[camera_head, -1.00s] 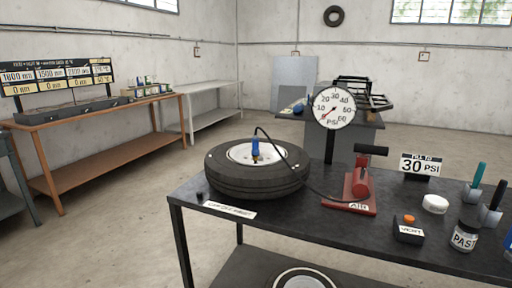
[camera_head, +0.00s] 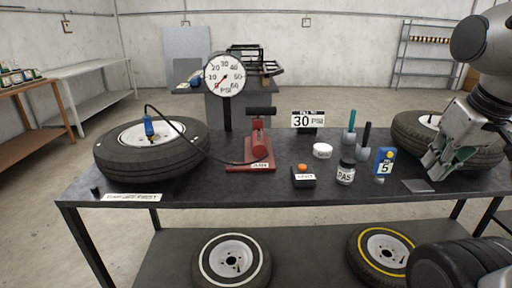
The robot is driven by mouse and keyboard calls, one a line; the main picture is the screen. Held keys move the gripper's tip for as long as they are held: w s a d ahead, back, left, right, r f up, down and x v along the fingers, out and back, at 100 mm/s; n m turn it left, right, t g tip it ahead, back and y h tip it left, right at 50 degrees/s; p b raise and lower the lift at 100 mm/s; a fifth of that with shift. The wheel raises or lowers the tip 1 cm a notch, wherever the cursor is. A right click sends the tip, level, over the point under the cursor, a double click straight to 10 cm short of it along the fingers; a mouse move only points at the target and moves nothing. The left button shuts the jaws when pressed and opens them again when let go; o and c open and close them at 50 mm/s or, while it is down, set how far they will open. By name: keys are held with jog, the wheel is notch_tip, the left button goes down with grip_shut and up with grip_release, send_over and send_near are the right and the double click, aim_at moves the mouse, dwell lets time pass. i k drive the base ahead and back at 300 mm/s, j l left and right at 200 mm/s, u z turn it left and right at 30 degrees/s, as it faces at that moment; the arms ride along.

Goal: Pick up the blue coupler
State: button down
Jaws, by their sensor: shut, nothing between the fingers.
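The blue coupler (camera_head: 149,127) stands upright over the hub of the left tyre (camera_head: 122,158), with a black hose running from it toward the red air pump (camera_head: 256,148). My gripper (camera_head: 437,172) is at the right side, above the table's right end and in front of the right tyre. It is far from the coupler, with the pump and several small items between. Its fingers point down, shut and empty.
The black table (camera_head: 230,189) holds a round gauge (camera_head: 224,75), a 30 PSI sign (camera_head: 307,119), a vent box (camera_head: 303,177), a paste jar (camera_head: 346,172) and a blue device marked 5 (camera_head: 383,162). The right tyre (camera_head: 408,135) is close to my gripper. Wheels lie on the lower shelf.

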aim_at(149, 131)
jog(key=i+j, duration=0.1)
jog(key=j, duration=0.3)
jog(key=i+j, duration=0.15)
jog(key=j, duration=0.3)
jog(key=i+j, duration=0.1)
jog(key=j, duration=0.3)
jog(key=i+j, duration=0.1)
jog(key=j, duration=0.3)
jog(key=i+j, duration=0.15)
jog(key=j, duration=0.25)
jog(key=i+j, duration=0.1)
jog(key=j, duration=0.35)
jog(key=i+j, duration=0.1)
jog(key=j, duration=0.3)
